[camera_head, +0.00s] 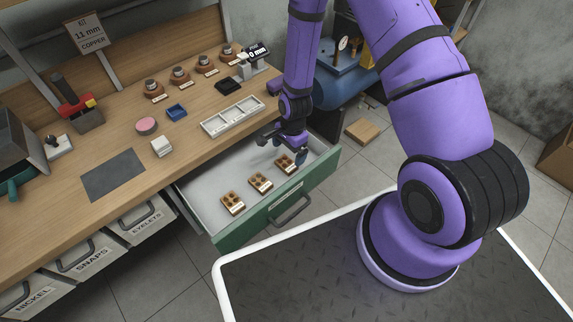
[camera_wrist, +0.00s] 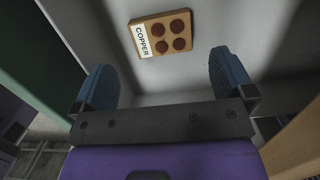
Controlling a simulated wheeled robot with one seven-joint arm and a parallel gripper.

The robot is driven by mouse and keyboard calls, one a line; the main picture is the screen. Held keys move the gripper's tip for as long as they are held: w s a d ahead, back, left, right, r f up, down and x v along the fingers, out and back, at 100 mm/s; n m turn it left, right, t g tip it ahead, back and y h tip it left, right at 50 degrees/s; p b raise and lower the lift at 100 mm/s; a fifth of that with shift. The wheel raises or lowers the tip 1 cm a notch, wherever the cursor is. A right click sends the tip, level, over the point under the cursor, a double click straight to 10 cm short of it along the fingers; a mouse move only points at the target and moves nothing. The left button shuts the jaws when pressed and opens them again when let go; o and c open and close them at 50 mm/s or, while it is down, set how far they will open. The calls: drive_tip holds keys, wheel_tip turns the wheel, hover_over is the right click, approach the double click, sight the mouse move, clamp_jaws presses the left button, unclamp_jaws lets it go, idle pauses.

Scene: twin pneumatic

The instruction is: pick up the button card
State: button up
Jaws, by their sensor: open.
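Three tan button cards lie in the open drawer (camera_head: 205,200) in the head view: a left one (camera_head: 232,203), a middle one (camera_head: 261,182) and a right one (camera_head: 284,164). My gripper (camera_head: 286,149) is low over the drawer, by the right card. In the wrist view, a card marked COPPER (camera_wrist: 162,33) with round brown buttons lies ahead of my open gripper (camera_wrist: 164,78), between the lines of its blue fingers but beyond the tips. Nothing is held. The other cards' labels are too small to read.
A sign reading 11 mm COPPER (camera_head: 89,38) stands at the back of the bench (camera_head: 125,125). A white compartment tray (camera_head: 233,117) lies near the bench edge above the drawer. The green drawer front (camera_head: 240,228) and drawer walls bound the space around the cards.

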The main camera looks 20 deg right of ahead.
sight(286, 163)
drive_tip(key=shift+a+f, duration=0.2)
drive_tip(key=shift+f, duration=1.3)
drive_tip(key=shift+a+f, duration=0.2)
drive_tip(key=shift+f, duration=1.25)
drive_tip(key=c, duration=0.9)
